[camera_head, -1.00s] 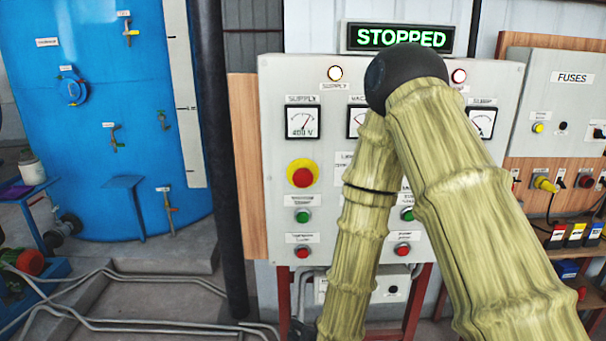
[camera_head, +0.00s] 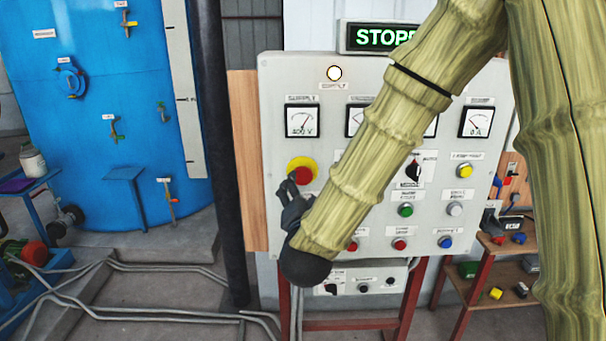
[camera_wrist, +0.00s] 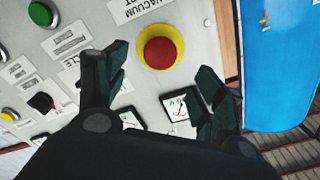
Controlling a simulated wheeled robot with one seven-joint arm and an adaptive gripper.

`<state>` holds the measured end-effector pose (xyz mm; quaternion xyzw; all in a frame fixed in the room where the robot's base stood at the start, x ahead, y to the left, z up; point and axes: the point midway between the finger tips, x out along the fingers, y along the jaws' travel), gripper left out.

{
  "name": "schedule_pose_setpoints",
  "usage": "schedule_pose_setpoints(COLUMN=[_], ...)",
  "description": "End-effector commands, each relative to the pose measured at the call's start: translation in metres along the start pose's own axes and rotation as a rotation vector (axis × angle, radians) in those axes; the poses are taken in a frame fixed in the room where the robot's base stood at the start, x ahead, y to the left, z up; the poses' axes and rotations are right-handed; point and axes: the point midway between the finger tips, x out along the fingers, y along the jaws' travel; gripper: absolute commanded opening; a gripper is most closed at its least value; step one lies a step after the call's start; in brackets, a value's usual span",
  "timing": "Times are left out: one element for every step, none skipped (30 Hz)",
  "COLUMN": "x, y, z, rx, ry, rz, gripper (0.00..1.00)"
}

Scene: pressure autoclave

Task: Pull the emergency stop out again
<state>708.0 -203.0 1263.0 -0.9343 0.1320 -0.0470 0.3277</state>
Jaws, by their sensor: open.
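The emergency stop is a red mushroom button (camera_head: 302,175) on a yellow round base, on the left side of the grey control panel (camera_head: 275,110). My gripper (camera_head: 292,190) is in front of the panel at the button's lower left and partly covers it in the head view. In the wrist view the red button (camera_wrist: 158,52) lies between and beyond the two dark fingers of my gripper (camera_wrist: 160,85). The fingers are spread apart with nothing between their tips. I cannot tell whether either finger touches the button.
A lit display (camera_head: 375,37) above the panel is partly hidden by my arm. Meters, lamps and several buttons, such as a green one (camera_head: 405,210), surround the stop. A dark vertical pipe (camera_head: 222,150) and a blue tank (camera_head: 100,180) stand to the left.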

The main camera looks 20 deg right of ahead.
Motion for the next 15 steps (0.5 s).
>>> schedule_pose_setpoints(x=[0.009, 0.013, 0.020, 0.025, 0.030, 0.037, 0.041, 0.046, 0.053, 0.057, 0.061, 0.066, 0.070, 0.073, 0.077], y=[-0.002, -0.002, -0.002, -0.002, -0.002, -0.002, -0.002, -0.002, -0.002, -0.002, -0.002, -0.002, -0.002, -0.002, -0.002], z=[-0.003, -0.003, -0.003, -0.003, -0.003, -0.003, -0.003, -0.003, -0.003, -0.002, -0.002, -0.002, -0.002, -0.002, -0.001], rx=[0.000, -0.001, 0.000, 0.000, 0.000, -0.001, -0.001, -0.001, -0.001, -0.001, -0.001, -0.001, -0.001, -0.001, -0.001], ry=[0.002, 0.001, 0.000, 0.000, -0.001, 0.000, -0.001, 0.000, 0.000, -0.001, -0.001, -0.001, -0.001, -0.001, -0.001], rz=[0.002, 0.001, 0.001, 0.001, 0.001, 0.001, 0.001, 0.000, 0.000, 0.001, 0.001, 0.001, 0.000, 0.000, -0.001], gripper=[0.68, 0.68, 0.68, 0.68, 0.68, 0.68, 0.68, 0.68, 0.68, 0.68, 0.68, 0.68, 0.68, 0.68, 0.68])
